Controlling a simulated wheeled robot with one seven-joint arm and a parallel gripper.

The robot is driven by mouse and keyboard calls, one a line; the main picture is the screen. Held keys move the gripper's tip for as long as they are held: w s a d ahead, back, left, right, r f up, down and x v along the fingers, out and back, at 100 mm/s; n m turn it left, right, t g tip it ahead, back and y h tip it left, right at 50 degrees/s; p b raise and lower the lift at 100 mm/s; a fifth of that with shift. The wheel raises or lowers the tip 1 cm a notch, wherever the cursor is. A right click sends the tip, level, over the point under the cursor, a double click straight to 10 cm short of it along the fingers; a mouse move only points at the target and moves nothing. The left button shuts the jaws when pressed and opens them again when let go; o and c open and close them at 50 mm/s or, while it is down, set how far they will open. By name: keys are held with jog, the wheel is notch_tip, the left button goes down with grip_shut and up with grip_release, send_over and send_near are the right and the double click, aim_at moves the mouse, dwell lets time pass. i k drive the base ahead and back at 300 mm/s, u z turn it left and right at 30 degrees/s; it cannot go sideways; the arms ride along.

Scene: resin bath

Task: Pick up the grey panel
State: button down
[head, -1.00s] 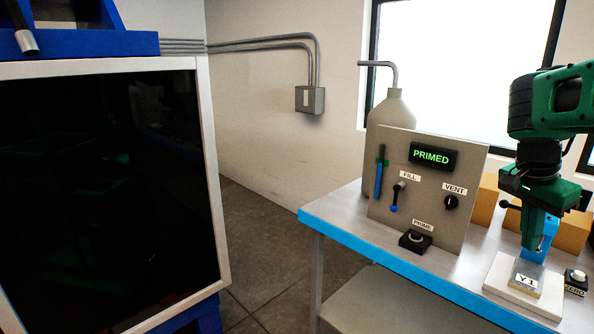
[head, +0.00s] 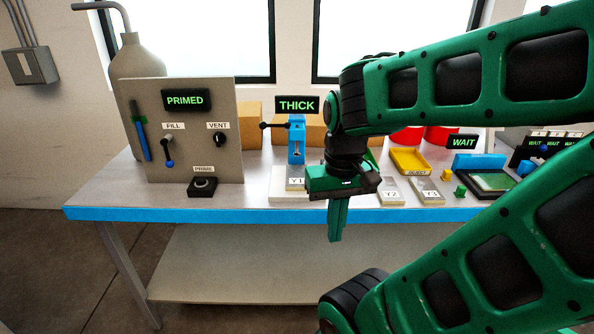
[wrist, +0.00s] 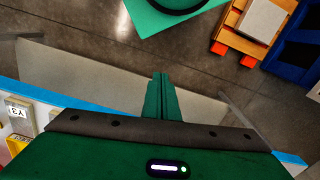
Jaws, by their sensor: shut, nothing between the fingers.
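A grey panel (head: 225,112) stands upright on the left part of the bench in the head view. It carries a PRIMED display, a FILL lever and a VENT knob. Small grey plates labelled Y1 (head: 296,178), Y2 (head: 390,188) and Y3 (head: 428,188) rest on the bench, and I cannot tell which grey piece the task means. My gripper (head: 335,238) points down at the bench's front edge, right of the upright panel and apart from it. Its fingers also show in the wrist view (wrist: 162,76), together and empty.
A blue stand (head: 296,140) with a THICK display is behind Y1. A yellow tray (head: 410,160), small blocks and red containers stand to the right. The wrist view shows floor, a green mat (wrist: 150,25) and an orange pallet (wrist: 233,35). The floor left of the bench is clear.

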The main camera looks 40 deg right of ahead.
aim_at(295, 177)
jog(key=z, duration=0.85)
